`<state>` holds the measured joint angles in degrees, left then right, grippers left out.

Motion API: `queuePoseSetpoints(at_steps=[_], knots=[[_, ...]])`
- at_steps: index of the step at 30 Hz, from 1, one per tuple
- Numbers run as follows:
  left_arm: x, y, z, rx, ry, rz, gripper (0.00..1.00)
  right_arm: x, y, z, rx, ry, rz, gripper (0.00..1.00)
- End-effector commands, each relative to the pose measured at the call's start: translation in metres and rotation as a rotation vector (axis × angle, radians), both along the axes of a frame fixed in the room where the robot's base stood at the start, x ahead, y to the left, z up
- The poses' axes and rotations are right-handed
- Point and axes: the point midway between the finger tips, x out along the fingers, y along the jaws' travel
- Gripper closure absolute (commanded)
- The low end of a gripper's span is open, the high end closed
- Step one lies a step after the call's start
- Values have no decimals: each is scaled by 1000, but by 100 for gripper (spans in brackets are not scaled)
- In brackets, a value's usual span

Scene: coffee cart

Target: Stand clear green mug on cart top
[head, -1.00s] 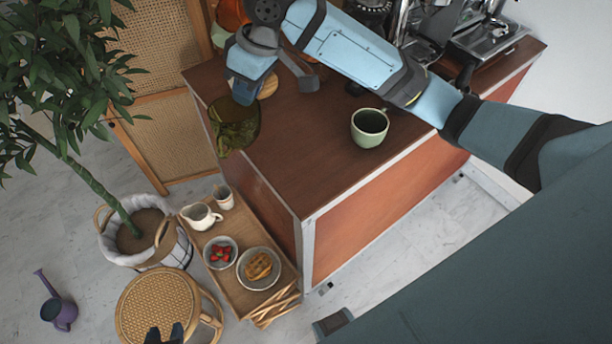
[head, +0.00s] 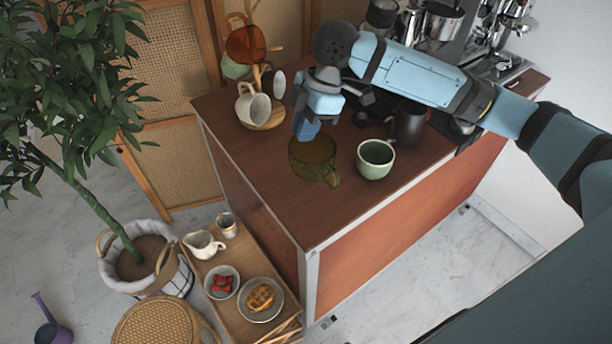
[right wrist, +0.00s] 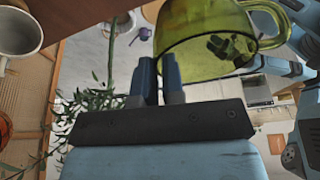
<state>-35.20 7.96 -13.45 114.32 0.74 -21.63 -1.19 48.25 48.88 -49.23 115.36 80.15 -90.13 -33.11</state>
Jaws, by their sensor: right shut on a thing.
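The clear green mug (head: 316,172) is see-through olive glass. In the head view it is over the left part of the cart top (head: 290,215), with its handle toward the lower right. It looks roughly upright; I cannot tell whether its base touches the wood. My right gripper (head: 307,132) is shut on the mug's far-left side near the rim. In the right wrist view the mug (right wrist: 205,28) shows just beyond the fingers (right wrist: 158,75). My left gripper is not in view.
An opaque pale green mug (head: 376,160) stands close to the right. A mug stand (head: 262,118) with several mugs is behind, at the left. A dark canister (head: 410,124) and the coffee machine (head: 480,40) are further right. The front of the cart top is clear.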

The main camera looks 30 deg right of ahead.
Motion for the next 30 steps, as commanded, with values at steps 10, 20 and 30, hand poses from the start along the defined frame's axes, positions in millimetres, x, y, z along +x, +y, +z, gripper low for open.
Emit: queuePoseSetpoints(at_steps=[10, 20, 30], knots=[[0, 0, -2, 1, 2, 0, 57, -1, 0, -76, 0, 1, -1, 100], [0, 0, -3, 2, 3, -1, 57, -1, 0, -107, 0, 2, -2, 100], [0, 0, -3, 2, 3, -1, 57, 0, 0, -125, 0, -2, -1, 100]])
